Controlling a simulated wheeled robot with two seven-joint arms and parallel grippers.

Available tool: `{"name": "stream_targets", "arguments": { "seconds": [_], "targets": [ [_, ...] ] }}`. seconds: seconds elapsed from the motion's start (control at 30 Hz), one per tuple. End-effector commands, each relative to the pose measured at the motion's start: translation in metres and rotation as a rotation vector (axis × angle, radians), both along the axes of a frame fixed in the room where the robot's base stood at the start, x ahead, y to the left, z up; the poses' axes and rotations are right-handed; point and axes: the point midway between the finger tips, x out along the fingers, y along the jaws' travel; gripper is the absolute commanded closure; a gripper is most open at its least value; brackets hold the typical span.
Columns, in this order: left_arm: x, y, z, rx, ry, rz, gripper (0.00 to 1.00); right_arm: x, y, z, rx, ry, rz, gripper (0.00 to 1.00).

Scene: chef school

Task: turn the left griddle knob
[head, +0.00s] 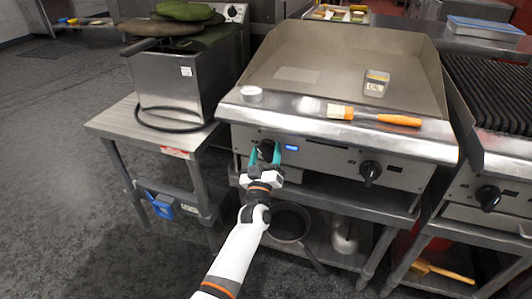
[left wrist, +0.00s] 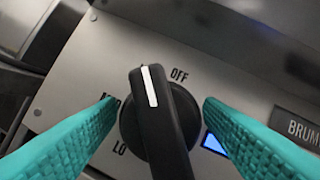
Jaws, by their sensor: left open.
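The left griddle knob (left wrist: 160,122) is black with a white pointer line. In the left wrist view the line points up, slightly left of the OFF label. My left gripper (head: 265,153) is open at the griddle's front panel. Its teal fingers (left wrist: 160,115) stand on either side of the knob, with a visible gap on each side in the picture. In the head view the knob sits between the fingertips and is partly hidden by them. The griddle (head: 338,60) has a second black knob (head: 370,172) farther right. My right gripper is not in view.
A brush with an orange handle (head: 400,120) and a small white dish (head: 251,92) lie on the griddle's front ledge. A clear container (head: 376,84) stands on the plate. A steel fryer (head: 172,84) is at left. A pan (head: 288,222) sits on the shelf below.

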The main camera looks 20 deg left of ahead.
Motion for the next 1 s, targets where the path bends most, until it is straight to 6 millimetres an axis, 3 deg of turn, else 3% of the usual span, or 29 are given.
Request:
{"name": "stream_targets", "arguments": {
  "seconds": [0.1,0.3,0.6,1.0],
  "targets": [
    [-0.012,-0.002,-0.005,0.000,0.002,0.000,0.39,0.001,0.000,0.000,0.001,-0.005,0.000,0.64],
    [-0.051,-0.007,-0.020,-0.002,0.005,-0.001,0.39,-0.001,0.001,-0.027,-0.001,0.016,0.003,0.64],
    [-0.100,-0.014,-0.038,-0.001,0.004,0.000,0.39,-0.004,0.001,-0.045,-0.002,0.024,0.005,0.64],
    [-0.110,-0.016,-0.042,-0.001,0.001,-0.001,0.39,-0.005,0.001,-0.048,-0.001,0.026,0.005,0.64]
  ]
}}
